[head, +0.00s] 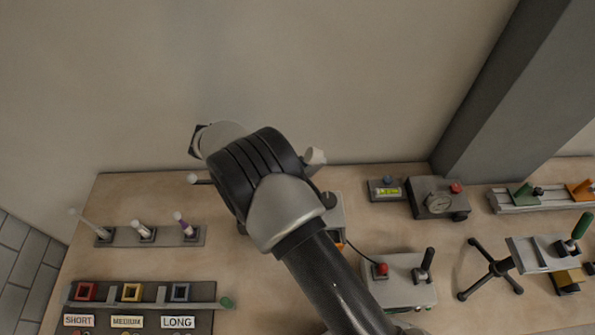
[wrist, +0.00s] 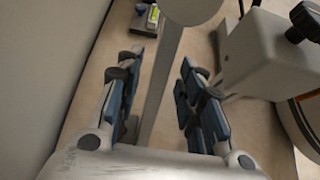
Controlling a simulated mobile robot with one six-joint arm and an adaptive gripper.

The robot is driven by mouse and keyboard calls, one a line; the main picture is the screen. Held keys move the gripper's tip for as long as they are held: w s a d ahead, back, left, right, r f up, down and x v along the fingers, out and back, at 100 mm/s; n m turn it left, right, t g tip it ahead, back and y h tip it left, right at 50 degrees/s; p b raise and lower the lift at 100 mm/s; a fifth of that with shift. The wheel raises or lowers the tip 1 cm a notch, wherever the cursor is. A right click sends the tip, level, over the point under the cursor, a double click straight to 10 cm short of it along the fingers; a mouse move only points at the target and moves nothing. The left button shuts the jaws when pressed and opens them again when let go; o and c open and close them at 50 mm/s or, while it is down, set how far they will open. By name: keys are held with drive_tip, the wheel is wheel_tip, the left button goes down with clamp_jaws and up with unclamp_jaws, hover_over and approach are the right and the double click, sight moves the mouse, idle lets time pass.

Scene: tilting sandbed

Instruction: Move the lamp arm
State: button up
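In the wrist view a pale grey bar, which looks like the lamp arm (wrist: 162,78), runs up between my fingers to a round pale head (wrist: 190,8) at the top edge. My gripper (wrist: 160,62) is open, with one blue-padded finger on each side of the bar. A gap shows between the bar and the right finger; the left finger is close to it, and I cannot tell if it touches. In the head view my arm hides the gripper and most of the lamp; a small pale part (head: 315,157) shows just right of my wrist.
A light box with a black knob (wrist: 303,22) and a round orange-rimmed part (wrist: 305,120) stand close right of my fingers. The wall is close on the left. On the bench are a gauge box (head: 438,198), a joystick box (head: 400,280) and a rack of pegs (head: 150,236).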

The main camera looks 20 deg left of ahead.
drive_tip(key=v, duration=1.2)
idle(0.3)
